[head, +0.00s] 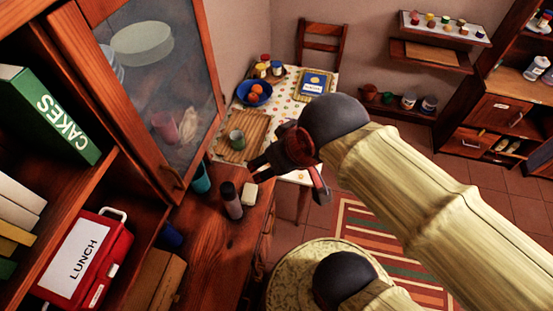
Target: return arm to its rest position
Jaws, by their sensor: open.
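My arm reaches in from the lower right of the head view, its links in a pale yellow cover with dark joints. My gripper (288,180) is at the middle of the picture, above the right edge of the wooden counter (215,262). Its dark fingers are spread apart, one toward the left and one toward the lower right. I see nothing between them. The gripper appears just right of a small pale block (249,195) and a dark bottle (230,200) on the counter. The arm hides part of the table and floor behind it.
A tall cabinet with a glass door (155,75) stands at the left, holding a red lunch box (88,258) and a green book (45,115). Behind is a dotted table (288,118) with a blue bowl (243,93). A round patterned seat (285,270) is below my arm.

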